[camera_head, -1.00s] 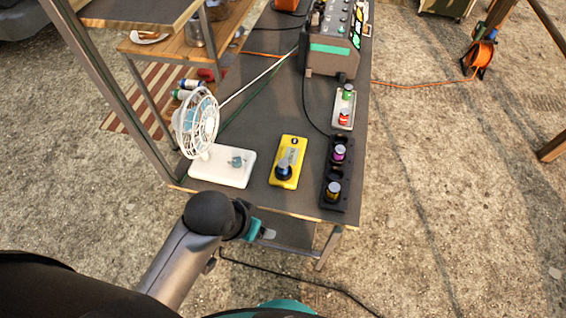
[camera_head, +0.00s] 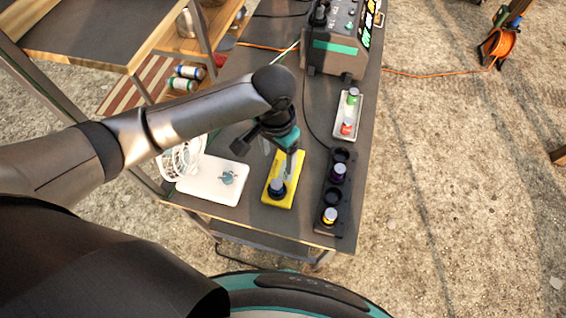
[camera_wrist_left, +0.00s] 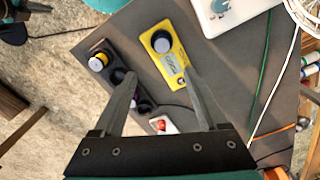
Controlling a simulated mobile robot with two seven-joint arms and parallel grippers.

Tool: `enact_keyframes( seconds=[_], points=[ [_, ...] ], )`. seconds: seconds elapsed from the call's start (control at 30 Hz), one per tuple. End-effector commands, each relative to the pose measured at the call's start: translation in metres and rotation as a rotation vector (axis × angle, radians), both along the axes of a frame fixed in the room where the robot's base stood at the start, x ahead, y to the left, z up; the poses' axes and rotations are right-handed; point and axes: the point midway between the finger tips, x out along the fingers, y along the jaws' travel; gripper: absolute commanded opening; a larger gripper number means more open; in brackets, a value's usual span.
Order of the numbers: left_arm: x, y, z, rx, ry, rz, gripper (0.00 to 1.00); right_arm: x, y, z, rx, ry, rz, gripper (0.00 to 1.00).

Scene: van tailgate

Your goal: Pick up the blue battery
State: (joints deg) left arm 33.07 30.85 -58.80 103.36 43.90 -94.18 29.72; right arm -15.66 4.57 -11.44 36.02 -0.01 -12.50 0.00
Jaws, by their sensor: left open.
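The blue battery (camera_head: 277,187) stands upright on the yellow device (camera_head: 269,202), near the front of the grey table. It has a dark blue side and a pale round top. It also shows in the left wrist view (camera_wrist_left: 161,42), near the top, beyond my fingertips. My left gripper (camera_head: 291,160) is over the far part of the yellow device, with its fingers pointing down. In the left wrist view the gripper (camera_wrist_left: 162,82) has its two fingers spread wide with nothing between them. The battery is apart from the fingers. My right gripper is out of view.
A black holder (camera_head: 337,200) with purple and yellow batteries stands to the right. A white tray (camera_head: 347,125) holds green and red batteries. A power station (camera_head: 338,50) stands behind.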

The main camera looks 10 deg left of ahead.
Motion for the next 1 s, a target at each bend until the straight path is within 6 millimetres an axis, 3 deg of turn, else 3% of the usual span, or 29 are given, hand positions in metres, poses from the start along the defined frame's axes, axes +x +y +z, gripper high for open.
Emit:
enact_keyframes(
  seconds=[0.07,0.17,0.3,0.4,0.6,0.87,1.0],
  points=[
    [0.001,0.003,-0.001,0.010,0.006,0.005,0.76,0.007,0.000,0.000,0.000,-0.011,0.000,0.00],
    [0.001,0.004,-0.008,0.013,0.009,0.007,0.76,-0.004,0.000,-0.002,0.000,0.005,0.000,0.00],
    [0.001,0.004,-0.034,0.014,0.008,0.009,0.76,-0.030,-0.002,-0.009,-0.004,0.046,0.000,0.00],
    [0.000,0.004,-0.057,0.013,0.008,0.007,0.76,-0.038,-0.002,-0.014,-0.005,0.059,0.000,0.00],
    [0.000,0.004,-0.091,0.012,0.006,0.007,0.76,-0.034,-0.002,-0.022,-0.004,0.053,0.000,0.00],
    [-0.002,0.004,-0.109,0.011,0.006,0.005,0.76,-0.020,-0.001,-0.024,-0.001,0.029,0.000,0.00],
    [-0.006,0.006,-0.131,0.012,0.006,0.006,0.76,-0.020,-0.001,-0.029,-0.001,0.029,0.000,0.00]
  ],
)
